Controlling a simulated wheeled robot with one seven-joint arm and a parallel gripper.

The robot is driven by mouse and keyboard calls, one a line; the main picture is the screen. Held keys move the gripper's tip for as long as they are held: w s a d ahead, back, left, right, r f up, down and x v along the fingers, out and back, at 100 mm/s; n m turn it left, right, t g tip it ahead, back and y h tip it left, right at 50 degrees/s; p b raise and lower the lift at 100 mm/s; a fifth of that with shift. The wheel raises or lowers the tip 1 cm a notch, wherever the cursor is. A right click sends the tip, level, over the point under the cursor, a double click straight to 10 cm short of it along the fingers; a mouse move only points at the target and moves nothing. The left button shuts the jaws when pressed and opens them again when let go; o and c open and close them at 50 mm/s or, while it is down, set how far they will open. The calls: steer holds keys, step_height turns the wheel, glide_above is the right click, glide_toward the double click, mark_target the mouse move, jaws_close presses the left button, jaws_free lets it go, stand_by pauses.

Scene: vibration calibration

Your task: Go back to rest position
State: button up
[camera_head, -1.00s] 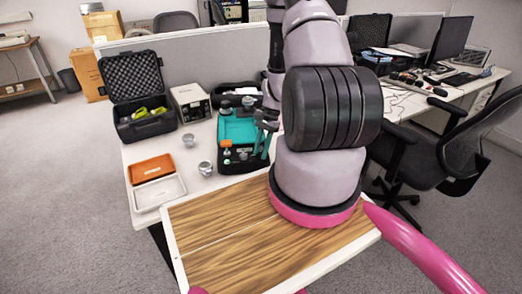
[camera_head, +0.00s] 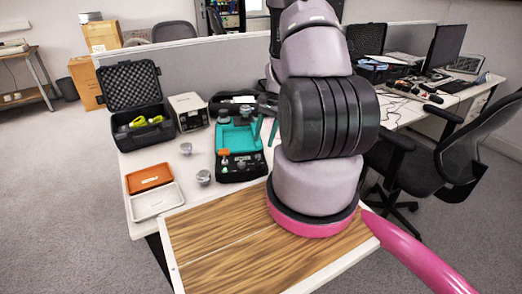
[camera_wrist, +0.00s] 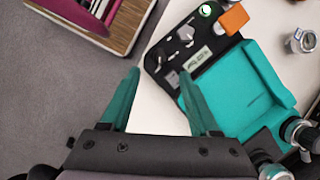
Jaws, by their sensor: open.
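My gripper (camera_wrist: 161,98) is open and empty in the wrist view, its two teal fingers apart above the edge of the white table. In the head view the gripper (camera_head: 266,130) is partly hidden behind my arm, just right of the calibration device. The calibration device (camera_head: 238,168), black with a teal tray, stands on the table. In the wrist view the device (camera_wrist: 178,62) lies right of the fingers, with an orange block (camera_wrist: 233,18) on its panel.
An open black case (camera_head: 141,134) with yellow-green items and a beige box (camera_head: 188,112) stand at the back left. Orange (camera_head: 149,178) and white (camera_head: 156,202) trays lie in front. Metal weights (camera_head: 203,177) stand between. An office chair (camera_head: 430,165) is at right.

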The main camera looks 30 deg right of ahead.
steer(key=shift+v, duration=1.2)
steer(key=a+r+n+t+h, duration=0.15)
steer(key=a+r, duration=0.25)
steer(key=r, duration=0.8)
steer(key=a+r+n+t, duration=0.2)
steer(key=a+r+n, duration=0.15)
steer(key=r, duration=0.95)
steer(key=s+a+r+n+t, duration=0.2)
steer(key=s+a+r, duration=0.2)
steer(key=s+r, duration=0.3)
steer(key=s+a+r+n+t, duration=0.2)
steer(key=s+a+r+t, duration=0.1)
steer(key=s+r, duration=0.4)
steer(key=shift+a+r, duration=0.55)
steer(key=shift+r, duration=0.15)
